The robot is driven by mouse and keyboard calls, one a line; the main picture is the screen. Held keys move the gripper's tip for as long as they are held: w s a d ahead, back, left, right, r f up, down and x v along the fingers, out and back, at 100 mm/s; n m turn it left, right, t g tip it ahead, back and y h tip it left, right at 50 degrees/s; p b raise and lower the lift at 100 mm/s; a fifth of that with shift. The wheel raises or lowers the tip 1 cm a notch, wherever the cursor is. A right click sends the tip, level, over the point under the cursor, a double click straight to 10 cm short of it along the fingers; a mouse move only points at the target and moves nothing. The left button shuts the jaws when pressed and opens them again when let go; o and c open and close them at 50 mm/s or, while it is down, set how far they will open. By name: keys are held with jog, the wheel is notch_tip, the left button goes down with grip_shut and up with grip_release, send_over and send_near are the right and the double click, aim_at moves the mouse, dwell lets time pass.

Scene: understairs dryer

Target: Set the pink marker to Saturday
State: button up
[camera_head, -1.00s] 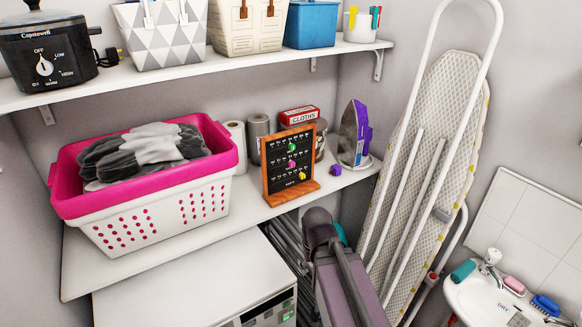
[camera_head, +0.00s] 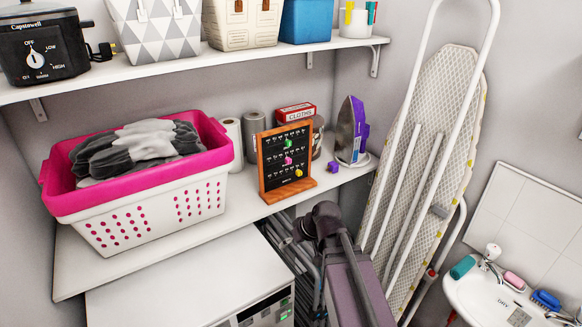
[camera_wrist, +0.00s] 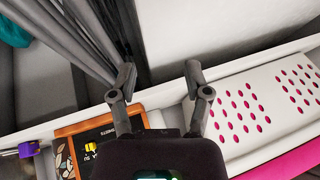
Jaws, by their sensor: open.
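A small board with an orange wooden frame (camera_head: 262,165) and a black face stands upright on the lower shelf. A pink marker (camera_head: 288,160) sits near the middle of its face, a green marker (camera_head: 289,143) above it and a yellow marker (camera_head: 298,173) at lower right. The lettering is too small to read in the head view. In the wrist view, my gripper (camera_wrist: 158,82) is open and empty, fingers apart. The board's frame (camera_wrist: 70,131) and the yellow marker (camera_wrist: 89,146) show at lower left there. The pink marker is not visible in that view.
A white and pink laundry basket (camera_head: 150,215) stands left of the board, also close in the wrist view (camera_wrist: 255,115). Rolls, cans and a cloths box (camera_head: 295,113) stand behind. A purple block (camera_head: 333,167) and an iron (camera_head: 352,130) are to the right.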

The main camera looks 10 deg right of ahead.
jog(key=w+r+n+t+y, duration=0.1)
jog(key=w+r+t+y, duration=0.1)
jog(key=w, duration=0.2)
jog(key=t+b, duration=0.4)
jog(key=t, duration=0.7)
send_near(290, 162)
jog(key=shift+m, duration=0.3)
jog(key=v, duration=0.4)
jog(key=shift+s+r, duration=0.3)
jog(key=shift+r, duration=0.1)
jog(key=shift+w, duration=0.1)
jog(key=x, duration=1.3)
jog(key=shift+w+a+f, duration=0.1)
jog(key=shift+w+f, duration=0.2)
grip_shut()
